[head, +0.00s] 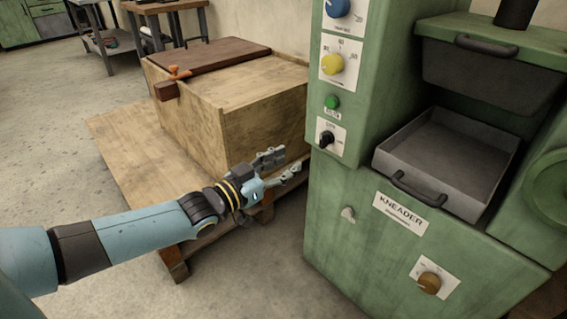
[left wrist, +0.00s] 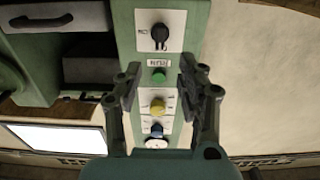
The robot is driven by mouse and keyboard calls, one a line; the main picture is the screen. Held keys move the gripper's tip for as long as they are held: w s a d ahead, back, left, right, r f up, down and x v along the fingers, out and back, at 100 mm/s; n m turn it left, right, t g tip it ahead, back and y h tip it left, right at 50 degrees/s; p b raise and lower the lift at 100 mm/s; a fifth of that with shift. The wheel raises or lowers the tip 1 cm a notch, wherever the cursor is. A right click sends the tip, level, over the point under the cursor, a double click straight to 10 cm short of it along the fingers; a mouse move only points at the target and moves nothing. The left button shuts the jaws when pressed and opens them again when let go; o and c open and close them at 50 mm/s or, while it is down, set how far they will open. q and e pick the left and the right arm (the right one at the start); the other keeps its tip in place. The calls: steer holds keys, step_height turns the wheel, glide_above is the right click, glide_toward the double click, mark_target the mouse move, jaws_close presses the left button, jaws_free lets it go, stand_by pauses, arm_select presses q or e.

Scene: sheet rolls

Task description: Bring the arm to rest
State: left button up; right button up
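My left arm (head: 130,232) reaches in from the left of the head view. Its gripper (head: 283,167) is open and empty, in front of the wooden crate and to the left of the green kneader (head: 345,205). In the left wrist view the two fingers (left wrist: 158,85) stand wide apart with nothing between them. Behind them is the kneader's control panel with a black switch (left wrist: 159,36), a green button (left wrist: 158,75) and a yellow knob (left wrist: 157,106). My right gripper is in neither view.
The wooden crate (head: 200,115) stands on a low wooden platform (head: 115,135), with a dark board (head: 205,57) on top. The kneader holds a grey tray (head: 420,165) with a handle. Bare floor (head: 60,130) lies to the left. A metal cart (head: 105,40) stands at the back.

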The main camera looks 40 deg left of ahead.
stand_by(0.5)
arm_select(q)
steer(key=s+d+f+n+g+y+p, duration=0.1)
steer(key=s+f+g, duration=0.3)
steer(key=s+f, duration=0.65)
steer(key=s+d+f+n+g+y+p, duration=0.1)
steer(key=s+f+g, duration=0.3)
steer(key=s+f, duration=0.65)
steer(key=s+d+f+g, duration=0.1)
steer(key=s+f+g, duration=0.2)
steer(key=s, duration=0.5)
steer(key=s+d+f+m+g, duration=0.1)
steer(key=s+f+g, duration=0.2)
steer(key=s+f, duration=0.3)
steer(key=s+d+f+g, duration=0.2)
steer(key=s+f, duration=0.3)
steer(key=s, duration=0.6)
steer(key=shift+s+g, duration=0.4)
steer(key=shift+g, duration=0.4)
steer(key=shift+w, duration=0.1)
steer(key=shift+c, duration=0.3)
